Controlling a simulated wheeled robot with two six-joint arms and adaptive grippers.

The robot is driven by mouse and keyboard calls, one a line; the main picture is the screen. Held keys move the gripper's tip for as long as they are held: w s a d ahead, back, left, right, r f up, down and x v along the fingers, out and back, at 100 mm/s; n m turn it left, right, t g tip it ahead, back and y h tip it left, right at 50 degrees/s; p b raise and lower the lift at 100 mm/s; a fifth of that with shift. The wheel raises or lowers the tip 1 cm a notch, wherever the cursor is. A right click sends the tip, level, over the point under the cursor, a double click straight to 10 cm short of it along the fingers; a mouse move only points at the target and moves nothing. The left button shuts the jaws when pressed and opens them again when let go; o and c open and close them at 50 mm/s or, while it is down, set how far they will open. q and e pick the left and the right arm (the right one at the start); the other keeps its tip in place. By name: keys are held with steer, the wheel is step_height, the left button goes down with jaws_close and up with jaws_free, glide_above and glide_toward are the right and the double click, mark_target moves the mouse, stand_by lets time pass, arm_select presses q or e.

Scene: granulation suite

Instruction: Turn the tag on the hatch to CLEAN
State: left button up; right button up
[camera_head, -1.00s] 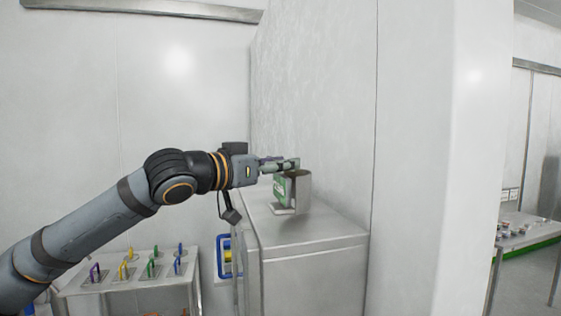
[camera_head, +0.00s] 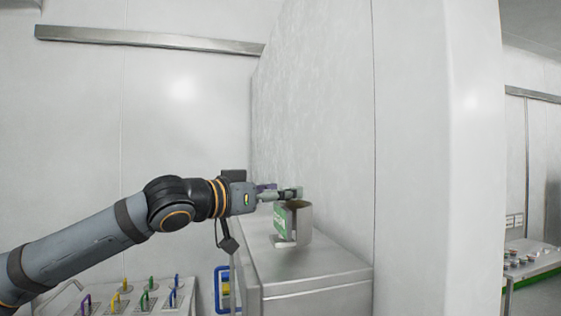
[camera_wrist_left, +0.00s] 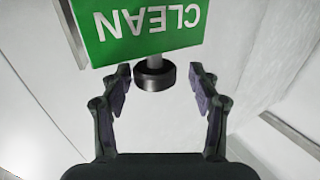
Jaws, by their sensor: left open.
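The tag shows as a green panel with white CLEAN lettering (camera_wrist_left: 150,32), upside down in the left wrist view. In the head view its green face (camera_head: 281,220) is on a small grey holder (camera_head: 303,224) on top of the steel hatch cabinet (camera_head: 310,272). A dark round knob (camera_wrist_left: 154,77) on a pale stem shows just below the green panel in the wrist view. My left gripper (camera_head: 290,193) is above the tag. Its fingers (camera_wrist_left: 160,88) are open, one on each side of the knob, with visible gaps. My right gripper is out of view.
A rack with several coloured handles (camera_head: 148,299) stands low at the left. A blue handle (camera_head: 221,290) is beside the cabinet's left face. A wall panel (camera_head: 320,130) rises directly behind the cabinet top. A bench (camera_head: 533,266) stands far right.

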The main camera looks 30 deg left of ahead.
arm_select(q)
steer(key=r, duration=0.5)
steer(key=shift+d+r, duration=0.15)
steer(key=shift+d, duration=0.1)
step_height(320, 180, up, 2)
steer(key=shift+a+r, duration=0.15)
steer(key=shift+r, duration=0.85)
